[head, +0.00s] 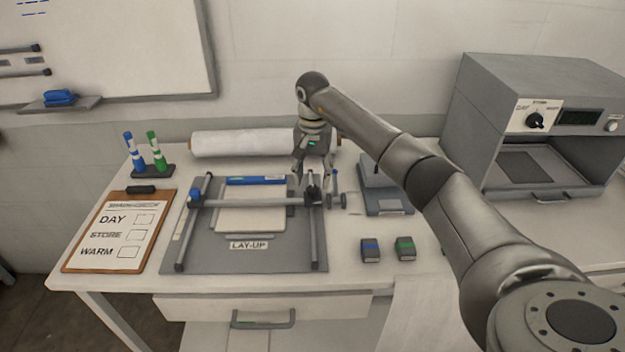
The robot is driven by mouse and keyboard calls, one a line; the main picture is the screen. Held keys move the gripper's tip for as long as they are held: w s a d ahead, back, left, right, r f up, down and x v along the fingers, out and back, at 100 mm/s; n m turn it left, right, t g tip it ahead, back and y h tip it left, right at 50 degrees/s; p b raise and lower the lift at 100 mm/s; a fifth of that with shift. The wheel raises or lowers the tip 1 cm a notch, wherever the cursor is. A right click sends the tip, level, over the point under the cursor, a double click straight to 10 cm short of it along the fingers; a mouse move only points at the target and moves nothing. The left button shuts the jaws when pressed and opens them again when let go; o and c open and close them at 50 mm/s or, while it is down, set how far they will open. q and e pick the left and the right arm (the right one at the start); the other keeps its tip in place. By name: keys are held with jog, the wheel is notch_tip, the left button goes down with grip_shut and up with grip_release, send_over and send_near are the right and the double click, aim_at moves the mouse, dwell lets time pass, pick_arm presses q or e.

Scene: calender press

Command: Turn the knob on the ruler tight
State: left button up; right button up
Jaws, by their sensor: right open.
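The ruler (250,202) is a grey bar lying across the lay-up board (245,263), between two side rails. A dark clamp block (312,192) sits at its right end on the right rail. A small grey round piece (343,201), which looks like the knob, sticks out to the right of it. My right gripper (315,182) points down over the ruler's right end, its fingers open on either side of the dark block. I cannot tell whether a finger touches anything. The gripper partly hides this end. My left gripper is not in view.
A white roll (245,143) lies behind the board. A clipboard (118,230) and marker stand (153,171) are at the left. Blue-marked (371,250) and green-marked (405,248) blocks lie in front at right. A grey device (388,203) and an oven (530,130) stand further right.

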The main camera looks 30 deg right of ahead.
aim_at(313, 188)
notch_tip(313, 188, down, 3)
jog(key=shift+s+f+p, duration=0.1)
jog(key=shift+p, duration=0.2)
jog(key=shift+c, duration=1.1)
jog(key=c, duration=0.8)
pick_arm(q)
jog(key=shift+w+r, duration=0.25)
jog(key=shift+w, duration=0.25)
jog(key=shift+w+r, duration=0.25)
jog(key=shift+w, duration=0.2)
